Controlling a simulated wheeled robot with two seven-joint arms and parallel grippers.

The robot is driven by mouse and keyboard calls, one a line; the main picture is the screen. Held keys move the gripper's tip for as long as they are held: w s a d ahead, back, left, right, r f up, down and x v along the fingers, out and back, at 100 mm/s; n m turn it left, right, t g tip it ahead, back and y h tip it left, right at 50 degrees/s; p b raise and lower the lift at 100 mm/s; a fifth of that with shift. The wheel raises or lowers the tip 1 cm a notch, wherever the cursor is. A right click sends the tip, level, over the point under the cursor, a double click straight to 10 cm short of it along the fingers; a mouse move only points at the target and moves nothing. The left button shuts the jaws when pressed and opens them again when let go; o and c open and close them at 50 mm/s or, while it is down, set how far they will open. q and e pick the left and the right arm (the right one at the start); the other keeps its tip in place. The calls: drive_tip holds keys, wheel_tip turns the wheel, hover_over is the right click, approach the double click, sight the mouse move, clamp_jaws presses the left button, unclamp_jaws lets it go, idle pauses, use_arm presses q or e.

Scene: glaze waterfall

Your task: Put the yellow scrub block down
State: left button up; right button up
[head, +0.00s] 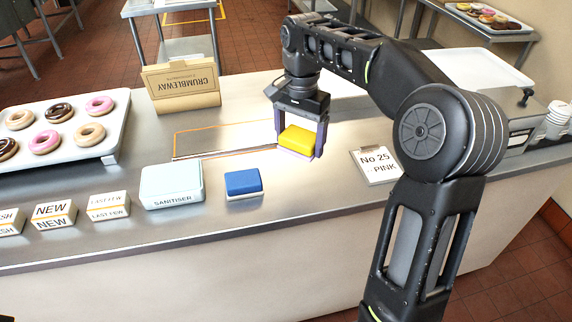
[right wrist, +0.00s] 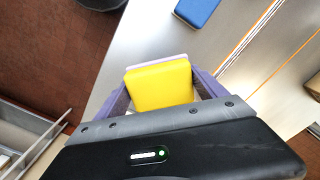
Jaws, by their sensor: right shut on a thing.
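The yellow scrub block (head: 298,139) is between the purple fingers of my right gripper (head: 300,145), which is shut on it. In the right wrist view the yellow block (right wrist: 160,86) has a pale layer along its far edge and sits between both fingers (right wrist: 163,90). In the head view the block is over the metal counter (head: 330,185), near the end of an orange-outlined rectangle (head: 225,139). I cannot tell whether it touches the counter. My left gripper is not in view.
A blue block (head: 243,183) and a pale sanitiser box (head: 171,186) stand left of the gripper. A "No 25 PINK" card (head: 377,164) lies to the right. A doughnut tray (head: 115,125), several label blocks (head: 108,205) and a cardboard box (head: 181,84) occupy the left side.

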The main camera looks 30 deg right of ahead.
drive_tip(key=shift+s+r, duration=0.1)
drive_tip(key=shift+s, duration=0.1)
hover_over(298, 179)
drive_tip(key=shift+s+f, duration=0.1)
drive_tip(key=shift+f, duration=3.1)
wheel_tip(298, 179, down, 4)
drive_tip(key=shift+r, duration=0.2)
